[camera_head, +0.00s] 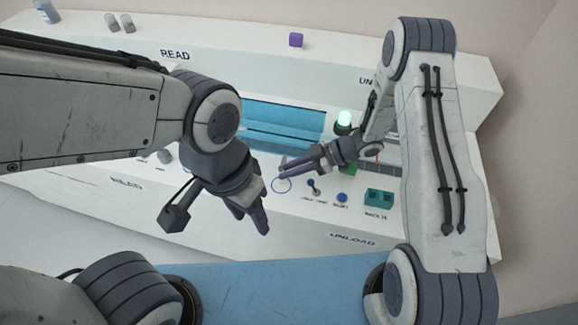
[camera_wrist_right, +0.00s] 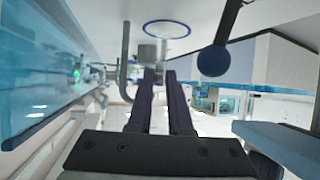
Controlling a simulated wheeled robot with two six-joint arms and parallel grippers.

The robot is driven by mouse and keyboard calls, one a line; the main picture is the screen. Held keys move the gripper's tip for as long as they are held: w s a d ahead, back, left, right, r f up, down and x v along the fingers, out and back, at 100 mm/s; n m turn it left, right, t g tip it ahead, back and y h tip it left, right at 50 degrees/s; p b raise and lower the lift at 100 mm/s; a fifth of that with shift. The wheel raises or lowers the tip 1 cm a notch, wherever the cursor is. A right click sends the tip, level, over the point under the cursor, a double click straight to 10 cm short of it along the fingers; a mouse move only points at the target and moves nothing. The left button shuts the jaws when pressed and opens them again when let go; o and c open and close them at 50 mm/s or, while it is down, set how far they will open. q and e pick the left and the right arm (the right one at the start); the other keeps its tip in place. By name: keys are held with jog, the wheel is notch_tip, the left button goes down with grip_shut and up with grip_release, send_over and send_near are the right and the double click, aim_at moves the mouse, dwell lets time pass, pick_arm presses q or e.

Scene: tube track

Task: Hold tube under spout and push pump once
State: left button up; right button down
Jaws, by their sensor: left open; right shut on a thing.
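My right gripper (camera_head: 284,170) reaches left over the counter, close to the blue ring. It also shows in the right wrist view (camera_wrist_right: 162,75), with its two long dark fingers close together. A small grey cylinder (camera_wrist_right: 152,48), seemingly the tube, shows at the fingertips; the head view does not show it clearly. A curved grey pipe (camera_wrist_right: 125,60), which may be the spout, stands beside it. A blue ball on a dark rod (camera_wrist_right: 213,60) is to the right; I cannot tell if it is the pump. My left gripper (camera_head: 253,221) is open and empty, pointing down left of my right one.
The counter holds a blue ring mark (camera_head: 281,185), a small lever (camera_head: 312,186), a blue button (camera_head: 342,197) and a teal block with holes (camera_head: 379,198). A purple cube (camera_head: 296,40) sits on the back shelf.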

jog(key=shift+s+a+p, duration=0.15)
jog(key=shift+s+a, duration=0.1)
jog(key=shift+s, duration=0.55)
jog(key=shift+s+a+p, duration=0.2)
jog(key=shift+s+a, duration=0.1)
jog(key=shift+s, duration=0.5)
jog(key=shift+s+a+p, duration=0.15)
jog(key=shift+s+a, duration=0.1)
jog(key=shift+s, duration=0.55)
jog(key=shift+r, duration=0.1)
jog(key=shift+s+a+r+p, duration=0.15)
jog(key=shift+s+r+p, duration=0.25)
jog(key=shift+r+p, duration=0.25)
jog(key=shift+s+a+r+p, duration=0.1)
jog(key=shift+s+r+p, duration=0.25)
jog(key=shift+r+p, duration=0.25)
jog(key=r+p, duration=0.1)
jog(key=s+r+p, duration=0.1)
jog(key=s+r, duration=0.1)
jog(key=shift+s+a+r+p, duration=0.15)
jog(key=shift+a+r+p, duration=0.1)
jog(key=shift+a+p, duration=0.15)
